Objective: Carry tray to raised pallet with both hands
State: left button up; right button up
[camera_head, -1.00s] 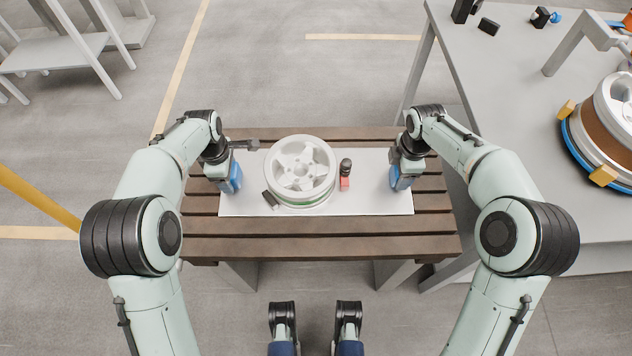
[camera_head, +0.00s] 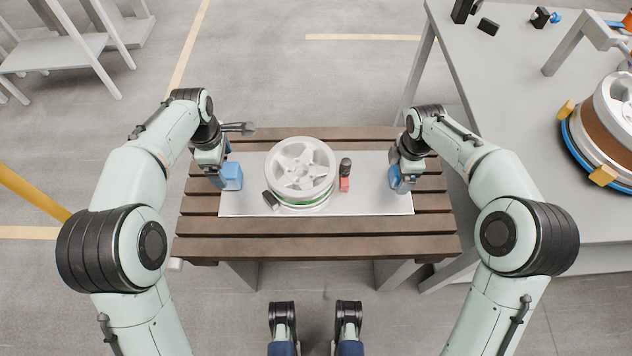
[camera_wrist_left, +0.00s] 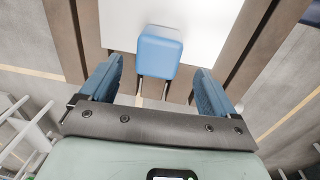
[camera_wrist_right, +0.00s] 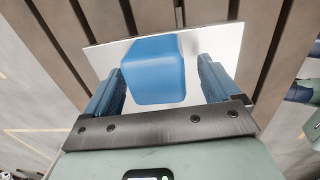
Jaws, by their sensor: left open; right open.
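The tray (camera_head: 375,200) is a flat white board lying on a brown slatted pallet (camera_head: 320,245). It carries a silver wheel (camera_head: 300,170) and has a blue block at each end. My left gripper (camera_head: 222,168) is open by the left blue block (camera_head: 232,177); in the left wrist view that block (camera_wrist_left: 160,50) lies beyond the fingertips, not between them. My right gripper (camera_head: 402,182) is open at the right blue block. In the right wrist view, this block (camera_wrist_right: 153,70) shows between and ahead of the open fingers; contact cannot be told.
A small black part (camera_head: 270,200) and a red-and-black item (camera_head: 345,175) are beside the wheel on the tray. A grey table (camera_head: 510,110) with another wheel stands close at the right. A grey rack (camera_head: 70,50) is at the back left; open floor lies behind the pallet.

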pick_arm(q)
jog(key=r, duration=0.5)
jog(key=shift+s+r, duration=0.2)
jog(key=shift+r, duration=0.2)
pick_arm(e)
jog(key=shift+r, duration=0.1)
notch_tip(320, 180, up, 12)
jog(key=shift+s, duration=0.4)
